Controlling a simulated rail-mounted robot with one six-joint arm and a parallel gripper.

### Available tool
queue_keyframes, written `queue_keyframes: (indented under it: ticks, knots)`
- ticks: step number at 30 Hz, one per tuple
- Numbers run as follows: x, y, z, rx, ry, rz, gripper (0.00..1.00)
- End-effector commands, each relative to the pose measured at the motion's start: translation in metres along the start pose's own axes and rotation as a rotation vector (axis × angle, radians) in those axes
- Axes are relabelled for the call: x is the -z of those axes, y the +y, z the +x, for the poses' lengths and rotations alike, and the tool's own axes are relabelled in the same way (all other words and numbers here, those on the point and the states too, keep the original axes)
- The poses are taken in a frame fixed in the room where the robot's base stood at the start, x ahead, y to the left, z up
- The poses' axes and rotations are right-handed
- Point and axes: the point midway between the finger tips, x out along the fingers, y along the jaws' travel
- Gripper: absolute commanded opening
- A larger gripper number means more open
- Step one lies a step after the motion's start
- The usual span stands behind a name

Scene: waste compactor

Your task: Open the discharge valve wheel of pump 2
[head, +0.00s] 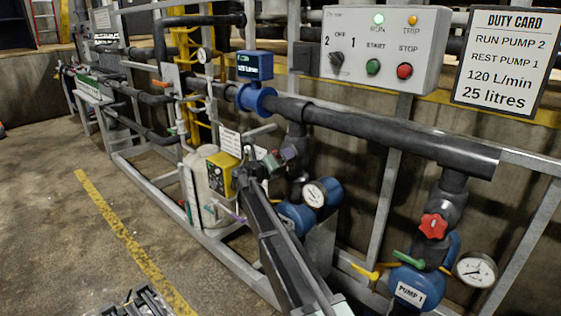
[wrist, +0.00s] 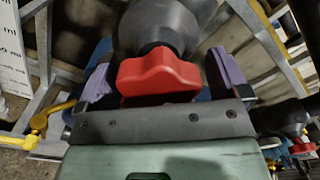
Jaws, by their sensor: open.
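The red valve wheel (wrist: 160,75) of pump 2 fills the middle of the wrist view, below a dark valve body (wrist: 157,25). My gripper (wrist: 163,80) is open, with one purple finger on the left and one on the right of the wheel. I cannot tell whether either finger touches it. In the head view my gripper (head: 281,158) is at the dark riser pipe above blue pump 2 (head: 298,218), and it hides that wheel.
Pump 1 (head: 410,290) stands at right with its own red wheel (head: 433,226), green handle and gauge (head: 476,269). A thick dark pipe (head: 400,137) runs above both pumps. A control box (head: 385,48) shows a lit green RUN lamp. A yellow-fronted unit (head: 221,174) stands left of my gripper.

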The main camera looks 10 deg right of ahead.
Motion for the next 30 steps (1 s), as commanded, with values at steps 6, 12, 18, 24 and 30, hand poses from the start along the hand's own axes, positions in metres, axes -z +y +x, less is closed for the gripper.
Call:
queue_keyframes:
  ticks: [6, 12, 18, 24, 30]
  knots:
    - [0.0, 0.0, -0.009, -0.001, -0.001, 0.0, 0.93]
    - [0.001, -0.001, -0.056, -0.002, -0.002, 0.0, 0.93]
    - [0.0, 0.0, -0.098, -0.001, -0.001, 0.0, 0.93]
    - [0.0, 0.0, -0.109, 0.0, 0.0, 0.0, 0.93]
    - [0.0, 0.0, -0.108, 0.0, 0.0, 0.005, 0.93]
